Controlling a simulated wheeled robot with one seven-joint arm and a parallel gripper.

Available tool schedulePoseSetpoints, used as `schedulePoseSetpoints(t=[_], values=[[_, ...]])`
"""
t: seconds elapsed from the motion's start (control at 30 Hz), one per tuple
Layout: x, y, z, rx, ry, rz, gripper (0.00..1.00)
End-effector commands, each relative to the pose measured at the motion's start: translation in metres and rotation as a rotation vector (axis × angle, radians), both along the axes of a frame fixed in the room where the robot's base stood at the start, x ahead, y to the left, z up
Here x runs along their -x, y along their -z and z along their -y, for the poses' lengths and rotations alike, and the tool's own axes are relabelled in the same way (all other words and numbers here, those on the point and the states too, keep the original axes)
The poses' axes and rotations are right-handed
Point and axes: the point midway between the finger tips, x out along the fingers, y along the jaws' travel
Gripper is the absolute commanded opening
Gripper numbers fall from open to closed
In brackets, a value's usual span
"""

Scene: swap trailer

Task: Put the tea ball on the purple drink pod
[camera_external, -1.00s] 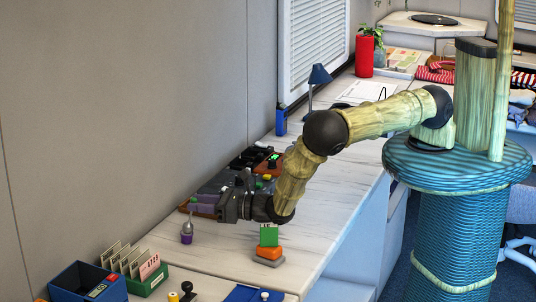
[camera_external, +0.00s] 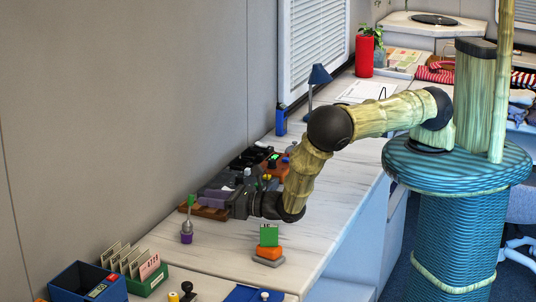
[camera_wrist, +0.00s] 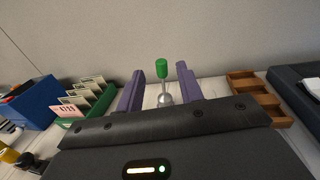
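The tea ball, a silver ball (camera_external: 187,228) with an upright green handle (camera_external: 191,201), rests on top of the purple drink pod (camera_external: 187,239) on the white counter. In the wrist view the tea ball (camera_wrist: 165,99) stands upright ahead of the purple fingers, in line with the gap between them.
A brown wooden tray (camera_wrist: 255,94) lies to the right, with dark devices beyond it. A green file box (camera_external: 150,282) with cards and a blue bin (camera_external: 88,284) stand at the near left. A green card on an orange holder (camera_external: 269,250) stands nearer the counter's edge.

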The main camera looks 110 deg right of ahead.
Motion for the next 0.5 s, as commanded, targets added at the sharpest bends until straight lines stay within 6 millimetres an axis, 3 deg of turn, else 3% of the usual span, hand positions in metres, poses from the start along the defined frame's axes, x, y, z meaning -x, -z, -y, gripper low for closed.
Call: schedulePoseSetpoints(t=[0.17, 0.3, 0.5], values=[[0.034, -0.041, 0.033, -0.09, 0.279, 0.089, 0.37], [0.084, -0.068, 0.054, -0.23, 0.574, 0.161, 0.37], [0.157, -0.086, 0.051, -0.492, 0.948, 0.239, 0.37]])
